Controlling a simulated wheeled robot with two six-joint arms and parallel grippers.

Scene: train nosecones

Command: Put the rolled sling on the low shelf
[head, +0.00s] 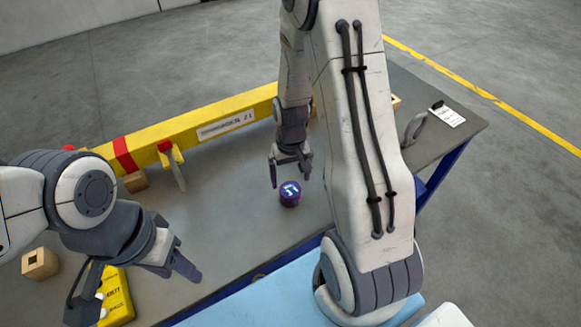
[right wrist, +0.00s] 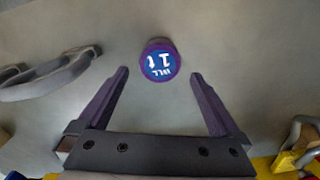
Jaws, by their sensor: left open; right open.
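The rolled sling (head: 290,194) is a small purple roll with a blue and white label on top, standing on the grey table (head: 235,235). It also shows in the right wrist view (right wrist: 160,62), just beyond the fingertips. My right gripper (head: 290,178) is open and empty above and close to the sling; its two fingers (right wrist: 160,75) point toward the sling, one to each side, apart from it. My left gripper (head: 182,272) is over the table's near left part, open and apart from the sling. I cannot make out the low shelf in these views.
A yellow beam (head: 200,122) with a red band lies along the table's far side, wooden blocks by it (head: 135,182). A grey shackle (head: 414,129) and white tag (head: 447,114) lie at right. A yellow pendant (head: 117,297) and wooden block (head: 40,263) are near left.

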